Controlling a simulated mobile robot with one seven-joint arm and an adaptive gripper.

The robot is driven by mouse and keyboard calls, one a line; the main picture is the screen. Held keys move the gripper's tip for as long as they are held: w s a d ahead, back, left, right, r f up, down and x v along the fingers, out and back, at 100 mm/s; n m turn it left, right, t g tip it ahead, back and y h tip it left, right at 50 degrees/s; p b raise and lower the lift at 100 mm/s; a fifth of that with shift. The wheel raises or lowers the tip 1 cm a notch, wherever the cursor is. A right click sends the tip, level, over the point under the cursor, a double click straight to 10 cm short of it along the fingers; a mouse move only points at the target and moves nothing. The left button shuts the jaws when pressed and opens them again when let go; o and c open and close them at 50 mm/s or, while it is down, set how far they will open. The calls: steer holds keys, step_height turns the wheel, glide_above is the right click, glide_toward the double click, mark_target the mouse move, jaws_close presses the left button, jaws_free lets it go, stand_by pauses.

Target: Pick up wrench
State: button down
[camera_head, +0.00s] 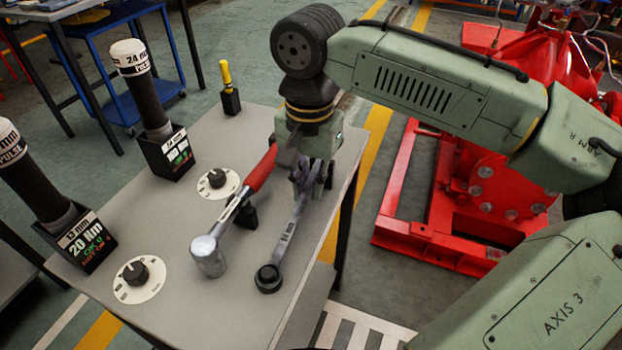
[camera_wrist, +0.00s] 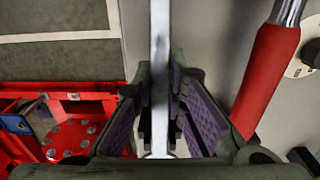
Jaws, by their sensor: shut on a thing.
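A grey metal wrench (camera_head: 287,238) with a dark ring end slants down from my gripper (camera_head: 307,180) over the right side of the grey table (camera_head: 180,295). My gripper is shut on the upper part of its handle. In the wrist view the wrench shank (camera_wrist: 160,50) runs upright between the purple-lined fingers of my gripper (camera_wrist: 160,115). I cannot tell whether the ring end touches the tabletop. The wrench's upper end is hidden by the gripper.
Two dials, a yellow-handled tool (camera_head: 227,80) and black tool holders (camera_head: 168,152) stand leftward. Red machinery (camera_head: 440,200) is beyond the table's right edge.

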mark_target(310, 184)
steer(key=shift+r, duration=0.1)
steer(key=shift+r+p, duration=0.75)
steer(key=shift+p, duration=0.1)
step_height(310, 184, up, 3)
steer(key=p, duration=0.3)
steer(key=shift+f, duration=0.15)
steer(key=s+d, duration=0.2)
steer(key=s, duration=0.5)
steer(key=s+d+p, duration=0.1)
steer(key=s+d, duration=0.2)
steer(key=s, duration=0.5)
steer(key=shift+r, duration=0.35)
steer(key=shift+d, duration=0.1)
steer(key=c, duration=2.2)
jaws_free()
steer(key=shift+c, duration=0.2)
jaws_close()
